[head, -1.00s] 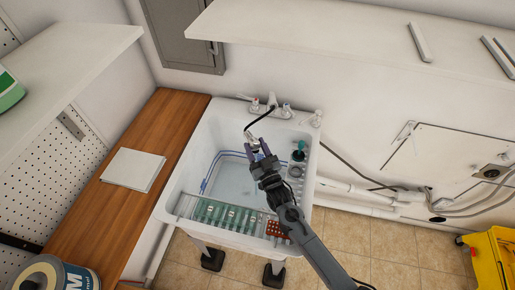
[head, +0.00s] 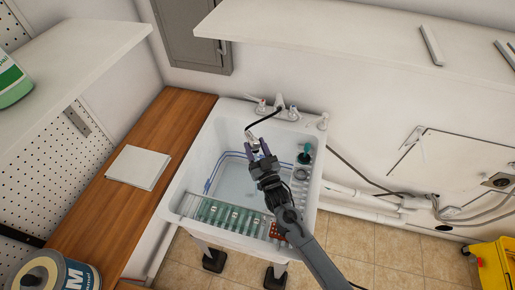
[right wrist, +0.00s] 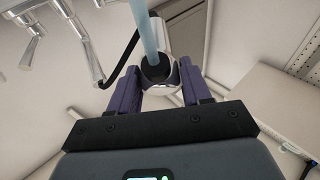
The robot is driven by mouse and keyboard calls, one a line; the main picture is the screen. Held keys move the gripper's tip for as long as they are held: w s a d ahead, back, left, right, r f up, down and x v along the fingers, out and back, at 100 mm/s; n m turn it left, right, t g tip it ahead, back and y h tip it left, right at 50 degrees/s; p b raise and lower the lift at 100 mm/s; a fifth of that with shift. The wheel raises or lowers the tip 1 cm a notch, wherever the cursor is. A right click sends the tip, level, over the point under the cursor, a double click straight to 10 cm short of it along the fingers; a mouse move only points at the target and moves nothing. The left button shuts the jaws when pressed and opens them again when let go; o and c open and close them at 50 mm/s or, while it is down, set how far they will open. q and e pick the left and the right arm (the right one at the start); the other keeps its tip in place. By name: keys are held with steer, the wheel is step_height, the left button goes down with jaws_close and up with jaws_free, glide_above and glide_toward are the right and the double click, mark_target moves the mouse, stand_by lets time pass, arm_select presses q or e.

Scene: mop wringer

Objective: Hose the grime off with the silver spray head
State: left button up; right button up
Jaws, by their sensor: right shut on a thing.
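The silver spray head (head: 252,138) is in my right gripper (head: 262,153), above the white sink basin (head: 232,180). In the right wrist view the purple fingers of the right gripper (right wrist: 160,88) are closed on both sides of the spray head (right wrist: 161,74). A pale blue stream (right wrist: 144,28) extends from its dark round opening, which looks like running water. A black hose (right wrist: 124,62) runs from the head towards the faucet (head: 280,104). Grime is too small to make out in the basin. My left gripper is not in view.
A green-and-clear rack (head: 225,215) spans the front of the sink, with a red-brown item (head: 277,231) beside it. A dark green plunger-like item (head: 305,154) stands at the basin's right side. A wooden counter (head: 95,215) lies left; a white shelf (head: 330,35) overhangs the back.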

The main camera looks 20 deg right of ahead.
steer(key=shift+w+a, duration=0.2)
steer(key=shift+a, duration=0.1)
steer(key=shift+w+a+b, duration=0.5)
steer(key=shift+a+b, duration=0.1)
steer(key=shift+a, duration=0.05)
steer(key=shift+w+a, duration=0.15)
steer(key=shift+a, duration=0.1)
stand_by(0.5)
